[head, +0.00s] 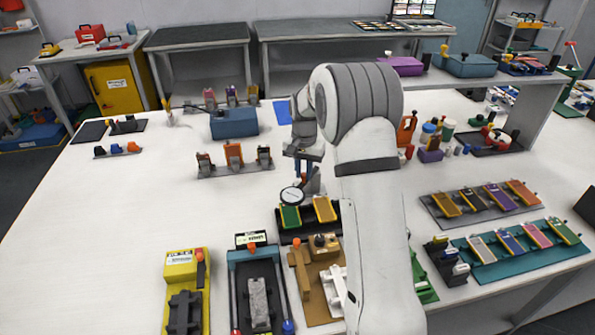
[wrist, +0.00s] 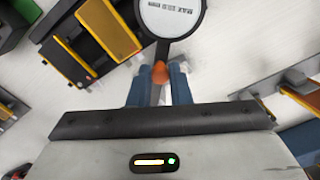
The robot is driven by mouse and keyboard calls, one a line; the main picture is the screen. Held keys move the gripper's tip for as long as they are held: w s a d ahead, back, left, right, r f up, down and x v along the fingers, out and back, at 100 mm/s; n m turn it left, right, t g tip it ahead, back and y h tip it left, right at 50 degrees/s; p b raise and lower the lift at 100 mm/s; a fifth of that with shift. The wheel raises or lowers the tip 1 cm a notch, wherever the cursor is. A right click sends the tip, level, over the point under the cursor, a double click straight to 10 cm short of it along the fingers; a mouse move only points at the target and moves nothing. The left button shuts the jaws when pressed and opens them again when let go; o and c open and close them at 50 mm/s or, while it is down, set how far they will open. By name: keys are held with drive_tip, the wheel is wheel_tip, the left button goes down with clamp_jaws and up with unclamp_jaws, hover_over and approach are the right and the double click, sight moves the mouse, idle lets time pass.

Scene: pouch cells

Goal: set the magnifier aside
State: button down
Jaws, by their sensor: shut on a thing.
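The magnifier (head: 292,196) is a round white disc with a dark rim. In the wrist view its disc (wrist: 172,14) shows printed lettering, and a dark neck runs down to an orange part between my fingers. My gripper (wrist: 160,78) has two blue fingers shut on this handle end. In the head view my gripper (head: 304,172) is partly hidden by my arm. The disc appears just over the back edge of the black holder (head: 289,239) with a green and an orange cell. I cannot tell its exact height above the table.
A row of clamps (head: 236,170) stands behind and left, with a blue box (head: 234,122) farther back. A yellow fixture (head: 180,262) and other fixtures stand in front. Cell trays (head: 530,250) lie at the right. The white table's left part (head: 110,210) is clear.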

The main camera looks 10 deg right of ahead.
drive_tip(key=shift+d+n, duration=0.3)
drive_tip(key=d+n, duration=0.8)
drive_tip(key=n, duration=0.4)
drive_tip(key=w+d+n+p, duration=0.2)
drive_tip(key=w+d+n, duration=0.2)
drive_tip(key=n, duration=0.9)
drive_tip(key=shift+w+n, duration=0.3)
drive_tip(key=shift+w, duration=0.75)
